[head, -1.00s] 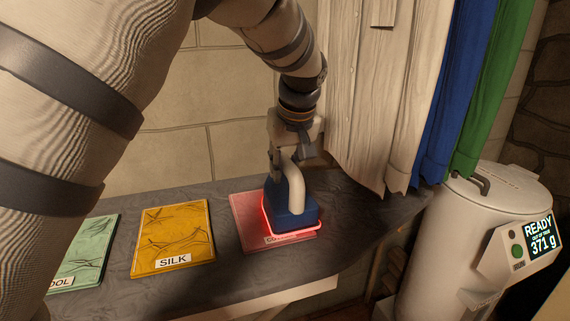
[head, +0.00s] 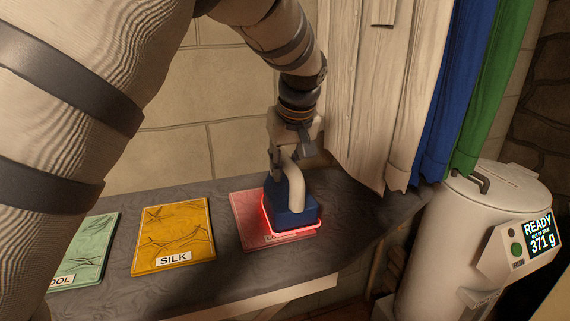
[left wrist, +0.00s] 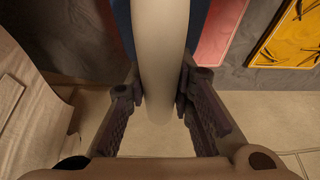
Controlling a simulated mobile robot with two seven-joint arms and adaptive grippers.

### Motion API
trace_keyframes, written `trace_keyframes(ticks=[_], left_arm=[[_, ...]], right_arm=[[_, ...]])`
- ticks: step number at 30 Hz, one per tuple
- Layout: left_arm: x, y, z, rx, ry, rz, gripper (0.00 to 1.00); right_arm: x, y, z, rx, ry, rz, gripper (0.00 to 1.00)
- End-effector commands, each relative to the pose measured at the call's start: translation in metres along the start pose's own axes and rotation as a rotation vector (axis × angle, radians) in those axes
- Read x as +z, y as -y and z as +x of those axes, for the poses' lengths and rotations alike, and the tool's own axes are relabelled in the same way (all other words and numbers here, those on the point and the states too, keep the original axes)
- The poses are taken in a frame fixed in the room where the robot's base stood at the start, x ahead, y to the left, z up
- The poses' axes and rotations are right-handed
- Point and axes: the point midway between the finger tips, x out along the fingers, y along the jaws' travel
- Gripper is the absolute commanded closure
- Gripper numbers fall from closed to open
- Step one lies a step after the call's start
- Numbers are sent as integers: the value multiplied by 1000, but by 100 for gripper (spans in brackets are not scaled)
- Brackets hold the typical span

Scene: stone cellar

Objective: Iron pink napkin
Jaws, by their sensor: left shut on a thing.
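The pink napkin (head: 245,215) lies flat on the dark ironing surface, its label partly covered by the iron. The blue iron (head: 290,202) with a cream handle stands on the napkin, its base edge glowing red. My left gripper (head: 287,155) is shut on the iron's handle. In the left wrist view the handle (left wrist: 160,60) runs between the two fingers (left wrist: 163,95), and a strip of the pink napkin (left wrist: 222,28) shows beside the blue body. My right gripper is not in view.
A wrinkled yellow napkin labelled SILK (head: 172,235) and a green napkin (head: 85,250) lie to the left on the board (head: 225,285). Cream, blue (head: 455,95) and green cloths hang behind at right. A white canister (head: 425,265) with a READY display stands right of the board.

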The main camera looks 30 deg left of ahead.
Motion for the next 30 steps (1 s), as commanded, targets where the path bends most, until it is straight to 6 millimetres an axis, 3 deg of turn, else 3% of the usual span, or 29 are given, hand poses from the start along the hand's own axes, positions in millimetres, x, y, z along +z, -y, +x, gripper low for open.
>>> trace_keyframes(ticks=[9,22,30], left_arm=[[0,0,0,-3,3,1,100],[-22,0,-51,4,-5,-1,100],[-25,0,-59,4,-5,-2,100]], right_arm=[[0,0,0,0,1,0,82],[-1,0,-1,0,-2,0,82],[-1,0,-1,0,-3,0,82]])
